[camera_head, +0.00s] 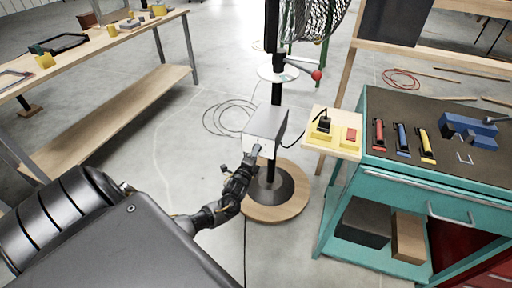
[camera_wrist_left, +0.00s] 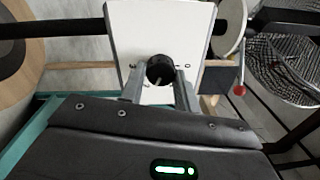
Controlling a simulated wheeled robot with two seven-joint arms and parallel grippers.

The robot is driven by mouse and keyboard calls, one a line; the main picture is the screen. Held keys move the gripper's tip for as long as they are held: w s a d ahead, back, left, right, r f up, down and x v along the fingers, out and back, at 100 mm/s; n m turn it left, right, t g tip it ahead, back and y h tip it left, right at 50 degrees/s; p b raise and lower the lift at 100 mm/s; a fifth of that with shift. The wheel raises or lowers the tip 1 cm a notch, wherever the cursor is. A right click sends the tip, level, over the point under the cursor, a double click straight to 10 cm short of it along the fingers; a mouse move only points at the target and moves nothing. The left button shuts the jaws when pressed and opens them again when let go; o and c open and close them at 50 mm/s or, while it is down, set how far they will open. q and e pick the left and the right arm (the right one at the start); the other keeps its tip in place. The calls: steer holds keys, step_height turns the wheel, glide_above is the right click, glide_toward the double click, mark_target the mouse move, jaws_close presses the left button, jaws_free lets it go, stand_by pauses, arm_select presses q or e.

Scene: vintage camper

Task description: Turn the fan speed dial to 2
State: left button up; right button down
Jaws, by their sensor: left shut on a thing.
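The fan's control box (camera_head: 265,124) is a light grey box on the dark fan pole, near the middle of the head view. In the left wrist view its white front panel (camera_wrist_left: 198,20) faces the camera, and a round black dial (camera_wrist_left: 160,69) sits on it. A light pointer line shows on the dial, but its setting cannot be read. My left gripper (camera_head: 254,151) is at the front of the box. In the wrist view its two fingers (camera_wrist_left: 160,84) are on either side of the dial, shut on it. My right gripper is not in view.
The fan cage (camera_head: 318,18) is above the box, and a round wooden base (camera_head: 270,207) stands below. A teal cart (camera_head: 400,172) with tools stands at the right, with a small wooden shelf (camera_head: 318,142) beside the box. A workbench (camera_head: 100,40) is at the left.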

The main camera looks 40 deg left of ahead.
arm_select(q)
steer(key=shift+w+r+m, duration=0.15)
steer(key=shift+r+m, duration=0.1)
steer(key=shift+m, duration=0.35)
steer(key=o, duration=1)
steer(key=shift+w+f, duration=0.1)
steer(key=shift+f, duration=0.1)
steer(key=shift+c, duration=0.2)
steer(key=v, duration=1.1)
steer(key=shift+p, duration=0.3)
